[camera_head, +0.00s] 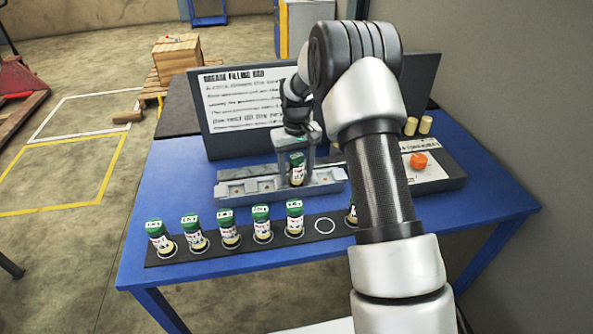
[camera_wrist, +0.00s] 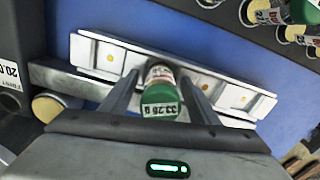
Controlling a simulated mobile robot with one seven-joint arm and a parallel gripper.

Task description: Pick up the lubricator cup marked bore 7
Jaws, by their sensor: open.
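A green-capped lubricator cup (camera_head: 297,168) stands upright in the grey slotted fixture (camera_head: 237,188). In the wrist view, the cup (camera_wrist: 160,96) shows a cap label that seems to read 33.28 g. My gripper (camera_head: 296,170) is open, with one finger on each side of this cup; contact cannot be told. In the wrist view my gripper (camera_wrist: 160,90) also straddles it. Several similar cups stand on the black strip, such as the end cup (camera_head: 160,238) and the cup nearest the empty ring (camera_head: 294,217). No bore number is readable.
The black strip (camera_head: 275,238) has one empty white ring (camera_head: 325,226); my arm partly hides another cup (camera_head: 351,215) beside it. A sign board (camera_head: 240,100) stands behind the fixture. An orange button (camera_head: 418,160) and two tan cylinders (camera_head: 418,126) are at right. The blue table front (camera_head: 150,270) is clear.

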